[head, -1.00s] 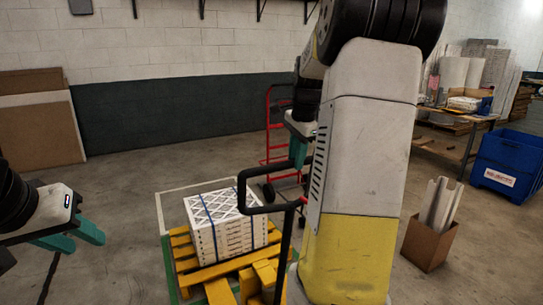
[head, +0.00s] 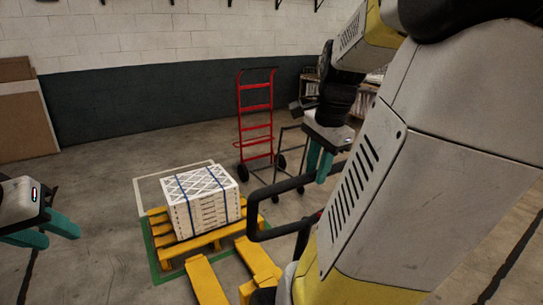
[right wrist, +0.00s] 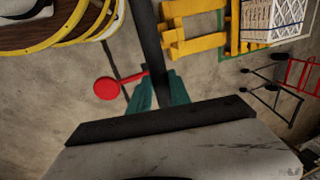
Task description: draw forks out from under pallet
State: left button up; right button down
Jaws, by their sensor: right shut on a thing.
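The yellow pallet (head: 160,222) bears a strapped stack of white boxed filters (head: 205,203). The pallet jack's two yellow forks (head: 206,281) point at the pallet's near side. Their tips lie at its near edge, and I cannot tell whether they still reach under it. In the right wrist view the forks (right wrist: 190,43) lie left of the filters (right wrist: 277,18). My right gripper (head: 319,165) is shut on the jack's black handle (head: 262,232); the wrist view shows the bar between its teal fingers (right wrist: 158,92). My left gripper (head: 45,233) is empty, its fingers apart.
A red hand truck (head: 257,125) and a dark wheeled frame (head: 285,160) stand behind, right of the pallet. Green and white floor lines (head: 143,232) edge the pallet's place. Floor left of the pallet is clear. My right arm hides much of the right side.

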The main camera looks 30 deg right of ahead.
jog(key=shift+s+d, duration=0.15)
jog(key=shift+s, duration=1.25)
jog(key=shift+s+d, duration=0.1)
jog(key=shift+s, duration=1.25)
jog(key=c, duration=1.3)
grip_release()
jog(key=shift+o, duration=0.3)
notch_tip(320, 180, up, 8)
jog(key=s, duration=0.1)
jog(key=shift+s+f, duration=0.2)
jog(key=shift+s, duration=0.05)
